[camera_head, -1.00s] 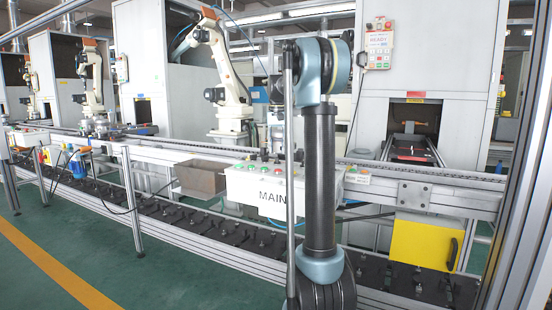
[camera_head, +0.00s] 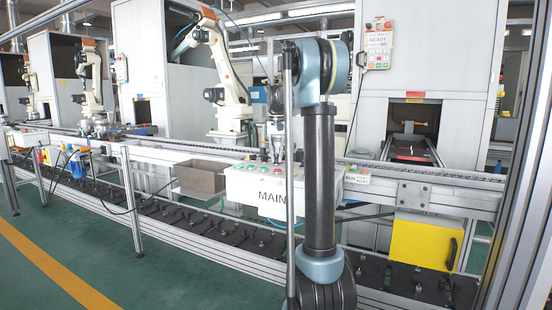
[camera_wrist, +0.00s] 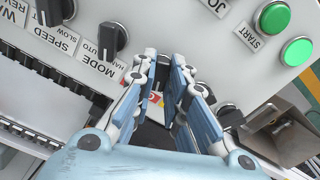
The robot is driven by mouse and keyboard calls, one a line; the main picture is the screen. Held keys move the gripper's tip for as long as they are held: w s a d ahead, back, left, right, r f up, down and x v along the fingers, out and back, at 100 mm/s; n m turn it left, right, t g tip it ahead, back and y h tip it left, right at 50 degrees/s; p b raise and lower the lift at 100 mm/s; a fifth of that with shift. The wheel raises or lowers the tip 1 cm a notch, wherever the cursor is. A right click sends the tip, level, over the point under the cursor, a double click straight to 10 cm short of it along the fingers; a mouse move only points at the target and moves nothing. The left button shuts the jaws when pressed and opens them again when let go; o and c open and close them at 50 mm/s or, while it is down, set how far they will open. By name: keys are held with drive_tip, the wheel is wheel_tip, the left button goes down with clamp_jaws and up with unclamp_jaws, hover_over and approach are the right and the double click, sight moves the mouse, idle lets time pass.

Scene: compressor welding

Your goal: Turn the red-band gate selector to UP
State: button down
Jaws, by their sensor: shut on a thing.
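The white control box (camera_head: 258,190) marked MAIN stands on the line's front rail. My gripper (camera_head: 275,143) points down over its top panel, partly behind my arm in the head view. In the wrist view my gripper (camera_wrist: 165,62) has its blue-padded fingers close together over the panel, shut on a dark selector knob that they mostly hide. A small label with red and yellow (camera_wrist: 156,98) shows between the fingers. I take the held knob to be the gate selector; its red band and its pointing direction cannot be made out.
In the wrist view the black MODE knob (camera_wrist: 112,38) is left of the fingers, with another black knob (camera_wrist: 52,10) farther left. Green buttons (camera_wrist: 272,18) are at the right, near START.

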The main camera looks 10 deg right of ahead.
drive_tip(key=shift+m, duration=0.3)
drive_tip(key=m, duration=0.3)
drive_tip(key=shift+a+m, duration=0.15)
drive_tip(key=shift+m, duration=0.15)
drive_tip(key=shift+w+a+m, duration=0.1)
drive_tip(key=shift+w+m, duration=0.05)
drive_tip(key=shift+m, duration=2.05)
drive_tip(key=c, duration=1.6)
unclamp_jaws()
